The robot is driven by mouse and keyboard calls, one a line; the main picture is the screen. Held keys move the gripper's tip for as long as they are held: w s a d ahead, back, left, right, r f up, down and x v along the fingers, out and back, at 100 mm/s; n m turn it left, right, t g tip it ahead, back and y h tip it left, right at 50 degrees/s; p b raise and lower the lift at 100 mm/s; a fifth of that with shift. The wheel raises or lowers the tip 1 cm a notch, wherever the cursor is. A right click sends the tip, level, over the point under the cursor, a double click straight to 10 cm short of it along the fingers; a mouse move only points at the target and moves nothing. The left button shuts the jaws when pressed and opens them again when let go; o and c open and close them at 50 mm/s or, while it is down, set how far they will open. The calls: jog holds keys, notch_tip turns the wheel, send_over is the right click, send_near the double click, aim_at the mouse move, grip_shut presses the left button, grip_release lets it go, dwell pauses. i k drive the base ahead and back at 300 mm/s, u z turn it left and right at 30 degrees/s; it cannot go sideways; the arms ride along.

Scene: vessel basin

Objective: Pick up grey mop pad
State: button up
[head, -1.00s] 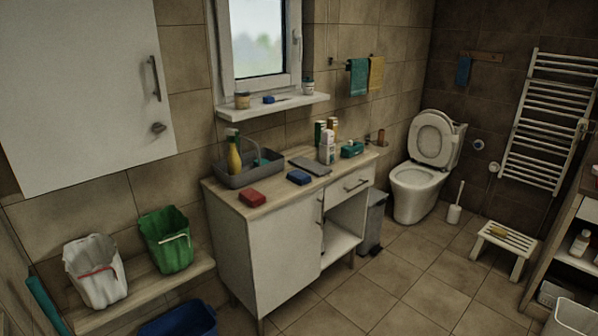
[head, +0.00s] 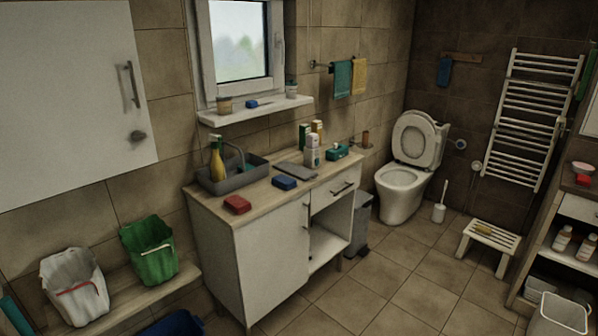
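A flat grey pad (head: 296,170), which looks like the grey mop pad, lies on the wooden top of the white cabinet (head: 262,207). It lies behind the blue sponge (head: 284,183) and to the right of the grey caddy (head: 232,180). Its far edge is close to the white bottle (head: 312,152). My gripper is not in view.
A red sponge (head: 237,204) lies near the cabinet top's front left corner. A green box (head: 337,152) stands farther right. The tiled floor (head: 400,290) in front is clear.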

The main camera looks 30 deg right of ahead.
aim_at(303, 174)
jog(key=i, duration=0.9)
jog(key=u, duration=0.05)
